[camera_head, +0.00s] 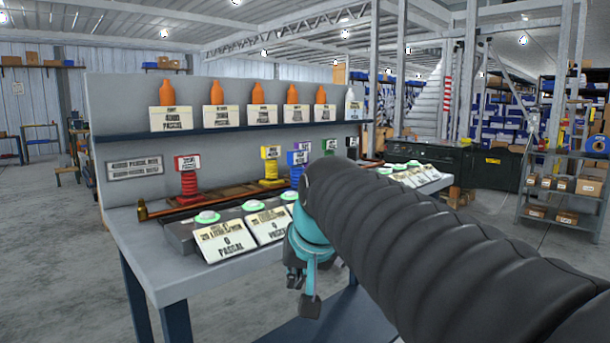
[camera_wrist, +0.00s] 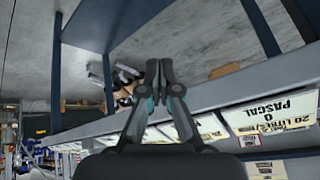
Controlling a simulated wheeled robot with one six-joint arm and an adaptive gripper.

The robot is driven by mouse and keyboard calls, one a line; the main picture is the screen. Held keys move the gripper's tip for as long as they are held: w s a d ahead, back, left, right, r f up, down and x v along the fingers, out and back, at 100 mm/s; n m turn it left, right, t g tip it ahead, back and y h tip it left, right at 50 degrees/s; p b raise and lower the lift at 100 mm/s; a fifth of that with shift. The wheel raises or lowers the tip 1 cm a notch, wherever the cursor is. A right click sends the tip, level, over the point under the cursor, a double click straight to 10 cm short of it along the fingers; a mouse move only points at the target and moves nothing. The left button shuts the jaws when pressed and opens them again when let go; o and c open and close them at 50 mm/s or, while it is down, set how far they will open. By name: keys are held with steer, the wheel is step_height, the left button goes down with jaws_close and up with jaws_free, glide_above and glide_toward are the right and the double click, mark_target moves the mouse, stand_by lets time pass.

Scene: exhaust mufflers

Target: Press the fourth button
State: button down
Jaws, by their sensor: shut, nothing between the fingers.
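A row of pale green round buttons runs along the workbench (camera_head: 150,255), each with a white "0 PASCAL" card in front. On the left I see the first button (camera_head: 207,216), second button (camera_head: 252,205) and third button (camera_head: 289,197). Several more buttons (camera_head: 399,167) show right of my arm. My arm hides the middle of the row, so the fourth button cannot be made out. My gripper (camera_head: 308,292) hangs at the bench's front edge, below the cards. In the wrist view my gripper (camera_wrist: 158,68) is shut and empty, with cards (camera_wrist: 272,112) beside it.
Behind the buttons stand coloured springs (camera_head: 189,183) with small signs. A shelf (camera_head: 230,130) above carries orange bottles (camera_head: 166,90) and a white one. Bare floor (camera_head: 60,240) lies left of the bench. A shelving rack (camera_head: 565,185) stands at the right.

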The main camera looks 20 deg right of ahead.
steer(key=w+d+r+m+p, duration=0.1)
steer(key=w+d+r, duration=0.1)
steer(key=w+r, duration=0.2)
steer(key=w+d+r+m+p, duration=0.1)
steer(key=w+d+r, duration=0.1)
steer(key=w+r, duration=0.2)
steer(key=w+d+r+m+t+p, duration=0.1)
steer(key=w+d+r, duration=0.1)
steer(key=w+r, duration=0.2)
steer(key=shift+w+d+r+p, duration=0.1)
steer(key=shift+d+r+p, duration=0.05)
steer(key=shift+r, duration=0.35)
steer(key=shift+w+d+r+p, duration=0.1)
steer(key=shift+r+p, duration=0.05)
steer(key=shift+r, duration=0.3)
steer(key=w+d+r+m+t+p, duration=0.1)
steer(key=w+d+r+m, duration=0.2)
steer(key=w+d+r, duration=0.4)
steer(key=w+d, duration=0.2)
steer(key=w, duration=0.1)
steer(key=shift+d+r, duration=0.15)
steer(key=shift+r, duration=0.05)
steer(key=shift+f+b, duration=1.55)
steer(key=shift+f, duration=2.85)
steer(key=shift+f, duration=0.15)
steer(key=shift+f, duration=0.3)
